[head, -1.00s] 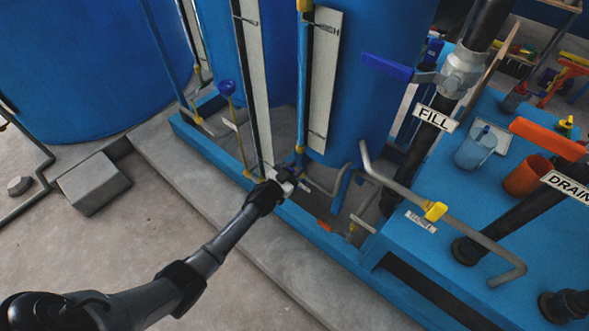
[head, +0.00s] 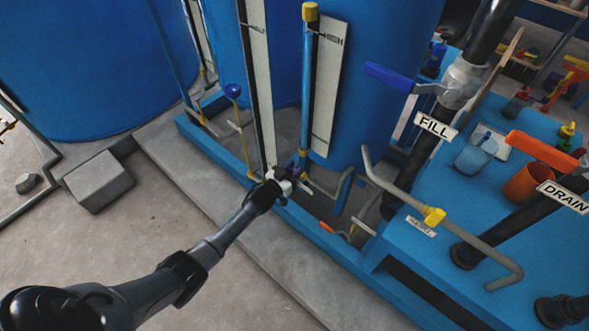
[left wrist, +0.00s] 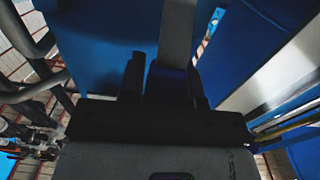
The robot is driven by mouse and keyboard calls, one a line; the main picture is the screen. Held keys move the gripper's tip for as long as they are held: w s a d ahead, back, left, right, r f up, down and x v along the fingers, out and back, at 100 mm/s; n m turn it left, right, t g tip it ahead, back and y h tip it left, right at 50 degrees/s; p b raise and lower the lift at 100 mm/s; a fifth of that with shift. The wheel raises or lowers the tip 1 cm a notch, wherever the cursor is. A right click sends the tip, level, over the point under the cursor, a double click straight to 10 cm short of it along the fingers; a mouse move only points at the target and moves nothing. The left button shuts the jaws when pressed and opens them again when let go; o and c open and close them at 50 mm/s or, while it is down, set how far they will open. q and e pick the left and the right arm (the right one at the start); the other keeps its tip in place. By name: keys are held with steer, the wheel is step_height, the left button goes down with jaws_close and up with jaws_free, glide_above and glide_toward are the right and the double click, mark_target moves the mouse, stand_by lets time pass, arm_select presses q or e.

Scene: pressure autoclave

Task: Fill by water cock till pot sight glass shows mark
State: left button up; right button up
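My left gripper (head: 286,181) is low at the tube's foot, near the lower fitting (head: 301,158). A yellow-handled cock (head: 433,215) sits on a bent grey pipe, with a small unreadable label (head: 421,226). My right gripper is out of view.
A blue lever (head: 388,76) marks the FILL pipe (head: 435,124); an orange lever (head: 543,150) is by the DRAIN pipe. A blue cup (head: 475,153) and orange cup (head: 528,182) stand on the blue deck. Pipes crowd the gripper. The floor at lower left is open.

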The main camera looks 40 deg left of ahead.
arm_select(q)
steer(key=o, duration=0.3)
steer(key=shift+a, duration=0.1)
steer(key=shift+o, duration=0.2)
steer(key=s+p, duration=0.5)
steer(key=s, duration=0.9)
steer(key=shift+a, duration=0.15)
steer(key=shift+w, duration=0.1)
